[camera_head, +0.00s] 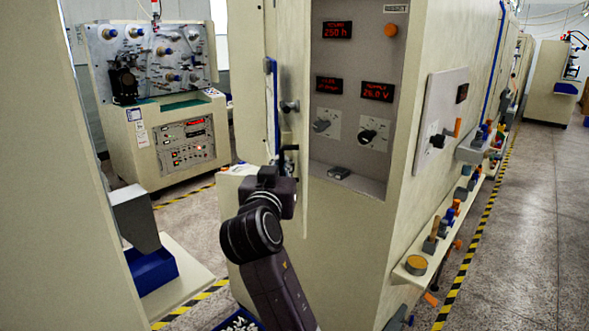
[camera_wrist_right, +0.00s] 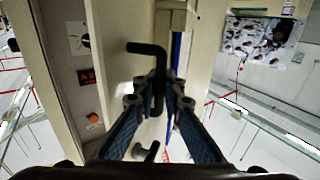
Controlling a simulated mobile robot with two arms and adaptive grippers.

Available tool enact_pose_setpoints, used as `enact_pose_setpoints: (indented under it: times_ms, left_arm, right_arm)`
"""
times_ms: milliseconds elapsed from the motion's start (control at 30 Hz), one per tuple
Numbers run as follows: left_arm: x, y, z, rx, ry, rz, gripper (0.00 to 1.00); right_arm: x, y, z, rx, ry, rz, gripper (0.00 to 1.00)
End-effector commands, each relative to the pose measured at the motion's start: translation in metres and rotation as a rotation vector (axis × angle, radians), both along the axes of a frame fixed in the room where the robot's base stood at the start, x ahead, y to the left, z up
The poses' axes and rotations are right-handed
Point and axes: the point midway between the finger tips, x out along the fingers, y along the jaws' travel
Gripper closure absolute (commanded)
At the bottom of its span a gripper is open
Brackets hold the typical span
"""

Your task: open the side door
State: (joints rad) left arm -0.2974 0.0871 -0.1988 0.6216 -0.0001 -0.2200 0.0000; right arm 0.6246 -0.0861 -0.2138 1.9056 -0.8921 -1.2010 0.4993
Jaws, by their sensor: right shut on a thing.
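The side door is a cream panel (camera_head: 292,60) on the left side of the tall cream cabinet, seen almost edge-on in the head view. A black bent handle (camera_wrist_right: 149,48) sticks out from it in the right wrist view. My right gripper (camera_wrist_right: 158,86) is shut on the handle's straight part, with one finger on each side. In the head view the right gripper (camera_head: 283,172) is at the door's lower part, and its fingertips are partly hidden. A dark knob (camera_head: 289,106) sits above it. I cannot tell how far the door stands from its frame. My left gripper is out of view.
The cabinet front has a grey recessed panel (camera_head: 352,150) with red displays and switches. A shelf (camera_head: 425,250) with small parts runs along its right side. A cream column (camera_head: 100,180) and a blue bin (camera_head: 152,271) stand at the left. A spindle machine (camera_head: 160,100) is behind.

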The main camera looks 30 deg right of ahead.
Motion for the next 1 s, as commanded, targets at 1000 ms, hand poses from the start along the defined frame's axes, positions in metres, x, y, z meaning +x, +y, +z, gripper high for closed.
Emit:
enact_pose_setpoints:
  times_ms: [1000]
  left_arm:
    - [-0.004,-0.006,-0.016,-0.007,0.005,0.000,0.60]
  right_arm:
    - [0.022,0.046,-0.006,0.006,0.012,0.003,1.00]
